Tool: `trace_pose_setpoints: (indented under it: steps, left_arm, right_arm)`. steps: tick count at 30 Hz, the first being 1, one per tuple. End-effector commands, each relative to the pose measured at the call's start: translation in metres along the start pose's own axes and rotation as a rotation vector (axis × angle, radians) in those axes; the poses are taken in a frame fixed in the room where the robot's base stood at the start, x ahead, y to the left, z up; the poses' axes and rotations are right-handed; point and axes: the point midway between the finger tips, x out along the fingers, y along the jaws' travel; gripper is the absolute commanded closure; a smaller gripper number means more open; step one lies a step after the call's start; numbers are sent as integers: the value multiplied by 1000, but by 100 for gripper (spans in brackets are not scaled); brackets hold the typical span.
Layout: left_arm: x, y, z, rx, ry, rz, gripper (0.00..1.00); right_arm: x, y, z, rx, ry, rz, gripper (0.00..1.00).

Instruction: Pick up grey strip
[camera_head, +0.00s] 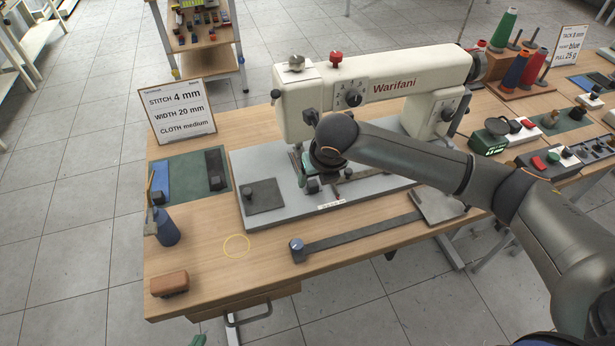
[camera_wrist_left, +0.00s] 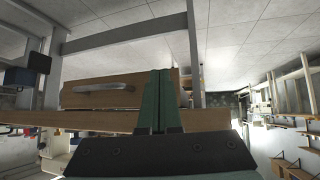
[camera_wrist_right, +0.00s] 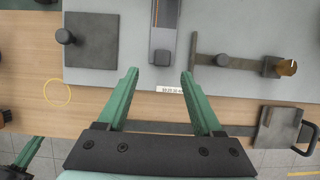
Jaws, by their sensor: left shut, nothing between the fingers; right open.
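A dark grey strip (camera_head: 215,168) lies on the green mat (camera_head: 187,203) at the table's left, beside a blue strip (camera_head: 161,181). My right gripper (camera_wrist_right: 160,74) is open and empty in the right wrist view. In the head view it hangs at the front of the sewing machine (camera_head: 375,92), right of the dark grey strip and apart from it; my own arm partly hides it. My left gripper (camera_wrist_left: 160,74) is shut and empty, low near the table's front edge; only its green tip (camera_head: 198,340) shows in the head view.
A sign (camera_head: 178,112) stands behind the mat. A long dark bar (camera_head: 365,232) with a knob runs along the front. The wood around the yellow ring (camera_head: 236,236) is clear.

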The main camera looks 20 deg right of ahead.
Motion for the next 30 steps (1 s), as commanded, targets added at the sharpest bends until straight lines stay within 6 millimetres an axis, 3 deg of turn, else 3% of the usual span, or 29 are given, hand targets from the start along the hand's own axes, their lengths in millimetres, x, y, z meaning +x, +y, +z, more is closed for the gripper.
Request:
trace_pose_setpoints:
  steps: [5,14,23,30]
  left_arm:
    - [0,0,1,0,0,0,100]
    - [2,0,3,0,0,1,100]
    - [2,0,3,0,0,0,100]
    - [2,0,3,0,0,0,100]
  right_arm:
    - [13,-1,0,2,1,0,32]
    - [53,-3,4,2,0,0,32]
    - [58,-4,4,1,-2,0,32]
    - [57,-4,4,1,-2,0,58]
